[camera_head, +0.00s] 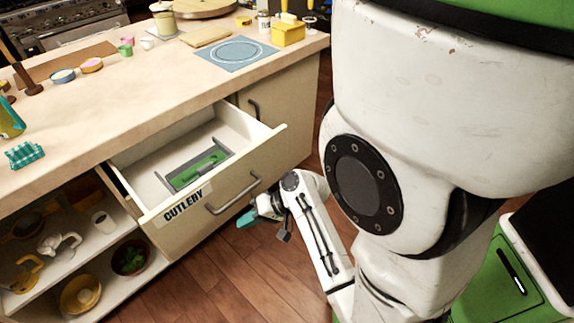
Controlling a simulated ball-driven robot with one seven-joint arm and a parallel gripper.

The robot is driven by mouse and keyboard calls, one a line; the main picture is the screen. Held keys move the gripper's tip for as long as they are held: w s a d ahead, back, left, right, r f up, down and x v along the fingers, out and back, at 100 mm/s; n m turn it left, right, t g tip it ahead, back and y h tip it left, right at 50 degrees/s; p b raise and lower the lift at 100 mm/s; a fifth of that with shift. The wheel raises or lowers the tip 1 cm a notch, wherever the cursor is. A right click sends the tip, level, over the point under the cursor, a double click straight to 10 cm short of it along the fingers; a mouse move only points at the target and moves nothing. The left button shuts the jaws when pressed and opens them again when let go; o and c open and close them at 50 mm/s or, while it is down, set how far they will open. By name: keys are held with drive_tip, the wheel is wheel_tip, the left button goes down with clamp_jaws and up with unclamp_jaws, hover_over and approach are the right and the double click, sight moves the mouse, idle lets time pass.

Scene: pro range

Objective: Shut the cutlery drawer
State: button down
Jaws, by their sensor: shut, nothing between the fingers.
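The cutlery drawer (268,139) is pulled out of the counter, with "CUTLERY" lettered on its front and a grey bar handle (234,196). Inside it lies a grey tray (170,183) with something green in it. My gripper (246,217) has teal fingertips and is shut and empty. It is in front of the drawer, low and near the handle; I cannot tell whether it touches the drawer front. My arm hides part of the floor and the counter's right side.
The wooden counter (110,120) holds a blue mat (236,53), a yellow box (288,33) and small pots. Open shelves at the lower left hold mugs and bowls, including a yellow bowl (80,294). The wooden floor (215,275) before the drawer is clear.

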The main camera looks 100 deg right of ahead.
drive_tip(key=s+d+f+m+t+h+b, duration=0.1)
drive_tip(key=s+d+m+t+h+b, duration=0.1)
drive_tip(key=s+d+m+h+b, duration=0.4)
drive_tip(key=m+g+h, duration=0.1)
drive_tip(key=m+h, duration=0.6)
drive_tip(key=h, duration=0.1)
approach(280, 152)
drive_tip(key=x, duration=0.7)
drive_tip(key=shift+s+r, duration=0.1)
drive_tip(key=b+x, duration=0.3)
drive_tip(key=x, duration=0.6)
drive_tip(key=b+x, duration=0.4)
drive_tip(key=x, duration=0.5)
drive_tip(key=b+x, duration=0.3)
drive_tip(key=x, duration=0.6)
drive_tip(key=shift+w+d+f+b, duration=0.2)
drive_tip(key=shift+w+f+b, duration=0.15)
drive_tip(key=shift+f, duration=0.15)
drive_tip(key=shift+w+d+r, duration=0.15)
drive_tip(key=shift+w+d, duration=0.1)
drive_tip(key=shift+d, duration=0.15)
drive_tip(key=shift+a, duration=0.1)
